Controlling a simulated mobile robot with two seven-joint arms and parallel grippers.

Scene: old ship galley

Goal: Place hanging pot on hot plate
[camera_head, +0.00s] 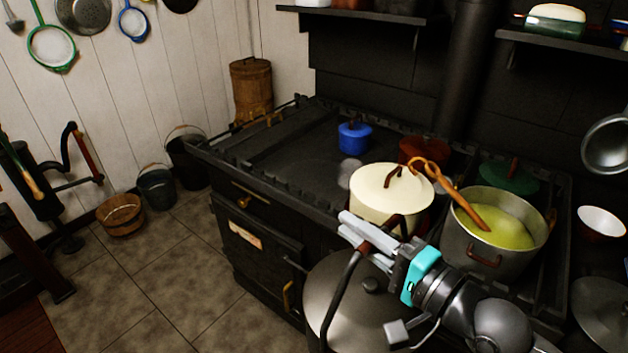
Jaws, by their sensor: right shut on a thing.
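My right gripper (362,238) reaches in from the lower right. It is shut on the dark curved handle of a grey lidded pot (335,285). The pot hangs in front of the stove's front edge, and its lower part is cut off by the frame. The black stove top (275,158) lies beyond the gripper to the upper left. A faint round patch (315,172) on the bare stove top may be the hot plate; I cannot tell for sure. My left gripper is not in view.
A cream lidded pot (378,200) and an open pot of yellow-green soup (510,232) with a ladle stand on the stove's right. A small blue pot (353,140) stands further back. The stove has a raised rail (265,190). Its left half is mostly clear.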

